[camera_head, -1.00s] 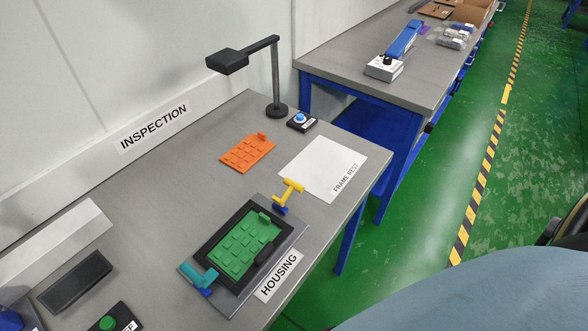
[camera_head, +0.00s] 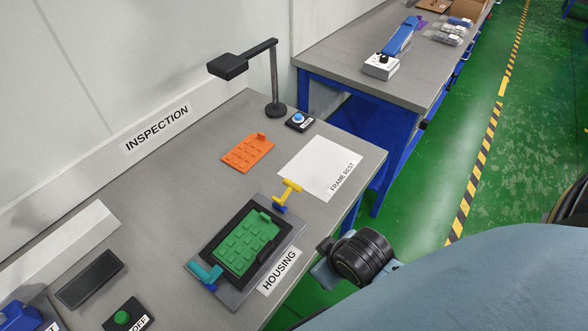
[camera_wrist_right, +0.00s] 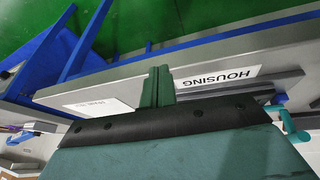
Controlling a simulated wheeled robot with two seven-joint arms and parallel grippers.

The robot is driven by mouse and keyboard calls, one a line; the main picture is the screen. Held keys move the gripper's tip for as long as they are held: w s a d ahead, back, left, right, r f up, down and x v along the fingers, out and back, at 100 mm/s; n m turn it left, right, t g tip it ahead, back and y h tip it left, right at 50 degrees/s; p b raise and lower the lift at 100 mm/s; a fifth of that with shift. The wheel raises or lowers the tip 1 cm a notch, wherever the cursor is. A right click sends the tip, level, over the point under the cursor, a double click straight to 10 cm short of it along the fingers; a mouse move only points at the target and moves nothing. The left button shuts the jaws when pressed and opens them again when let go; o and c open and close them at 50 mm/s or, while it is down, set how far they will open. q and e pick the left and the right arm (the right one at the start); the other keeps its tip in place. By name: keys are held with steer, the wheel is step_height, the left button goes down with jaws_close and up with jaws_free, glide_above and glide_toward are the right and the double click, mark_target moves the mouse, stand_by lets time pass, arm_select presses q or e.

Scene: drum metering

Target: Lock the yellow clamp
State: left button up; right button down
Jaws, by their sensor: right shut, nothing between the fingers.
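The yellow clamp (camera_head: 287,192) is a T-shaped lever on a blue base at the far right corner of the housing plate (camera_head: 236,294). Its lever points away from the green keypad (camera_head: 247,241), which lies in a black frame on the plate. A teal clamp (camera_head: 205,272) sits at the opposite near corner; it also shows in the right wrist view (camera_wrist_right: 291,127). My right gripper (camera_wrist_right: 159,75) is shut and empty, over the bench's front edge by the HOUSING label. The yellow clamp cannot be made out in the wrist view. My left gripper is not in view.
An orange keypad (camera_head: 247,153), a white FRAME REST sheet (camera_head: 322,166), a blue button box (camera_head: 299,121) and a black lamp (camera_head: 275,85) stand beyond the housing. A green button box (camera_head: 124,316) is at the near left. Bench between them is bare.

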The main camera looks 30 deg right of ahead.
steer(key=w+a+r+n+t, duration=0.3)
steer(key=w+r+n+t, duration=0.8)
steer(key=w+r, duration=0.75)
steer(key=w+a+r+n+t+y, duration=0.35)
steer(key=a+r+n+y, duration=0.3)
steer(key=n, duration=0.25)
steer(key=s+a+n+g+y, duration=0.2)
steer(key=a+n+g+y, duration=0.8)
steer(key=n, duration=0.9)
steer(key=w+d+f+n+g+h, duration=0.1)
steer(key=d+f+n+g+h, duration=0.6)
steer(key=f+n, duration=0.6)
steer(key=w+d+n+g+h, duration=0.1)
steer(key=d+h, duration=0.9)
steer(key=d, duration=1)
steer(key=w+n, duration=0.1)
steer(key=n, duration=0.1)
steer(key=shift+w+d+f+n+g, duration=0.15)
steer(key=shift+w+d+n+g, duration=0.15)
steer(key=shift+w+d+g, duration=0.1)
